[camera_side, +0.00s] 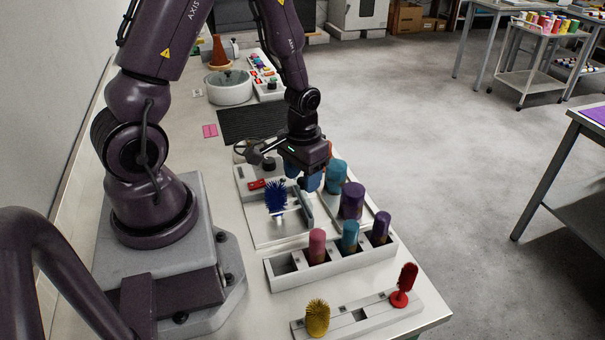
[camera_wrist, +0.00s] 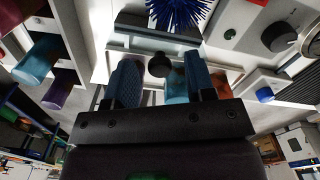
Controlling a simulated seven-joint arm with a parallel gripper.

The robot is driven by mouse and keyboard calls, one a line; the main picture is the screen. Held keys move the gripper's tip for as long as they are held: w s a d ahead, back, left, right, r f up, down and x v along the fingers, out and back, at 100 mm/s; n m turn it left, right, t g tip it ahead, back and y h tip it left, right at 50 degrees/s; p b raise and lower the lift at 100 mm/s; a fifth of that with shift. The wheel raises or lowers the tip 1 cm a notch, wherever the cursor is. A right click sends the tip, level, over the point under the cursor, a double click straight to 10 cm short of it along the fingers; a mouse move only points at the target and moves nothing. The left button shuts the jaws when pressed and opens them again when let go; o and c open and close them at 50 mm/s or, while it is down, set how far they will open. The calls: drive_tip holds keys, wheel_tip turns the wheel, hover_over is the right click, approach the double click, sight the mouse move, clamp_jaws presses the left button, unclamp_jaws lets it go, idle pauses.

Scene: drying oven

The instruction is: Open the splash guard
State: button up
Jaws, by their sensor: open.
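The splash guard (camera_side: 305,206) looks like a grey upright panel beside a blue bristle brush (camera_side: 276,198) on a white station. In the wrist view, a grey panel (camera_wrist: 155,43) crosses above my fingers, with a dark round knob (camera_wrist: 159,66) near it. My gripper (camera_side: 306,183) is over the station, close to the panel. In the wrist view, my gripper (camera_wrist: 160,70) has its two blue fingers apart, with the knob appearing between them. I cannot tell whether either finger touches it. My gripper hides part of the panel in the side view.
Teal (camera_side: 335,176) and purple (camera_side: 351,201) cylinders stand just right of my gripper. A white rack (camera_side: 283,281) with several coloured bottles is in front. Yellow (camera_side: 317,318) and red (camera_side: 403,285) brushes stand in another rack. The station has a black dial (camera_wrist: 279,37).

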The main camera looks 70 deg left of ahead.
clamp_jaws()
drive_tip(key=w, duration=0.4)
drive_tip(key=shift+w, duration=0.2)
unclamp_jaws()
wheel_tip(320, 180, up, 13)
idle(0.4)
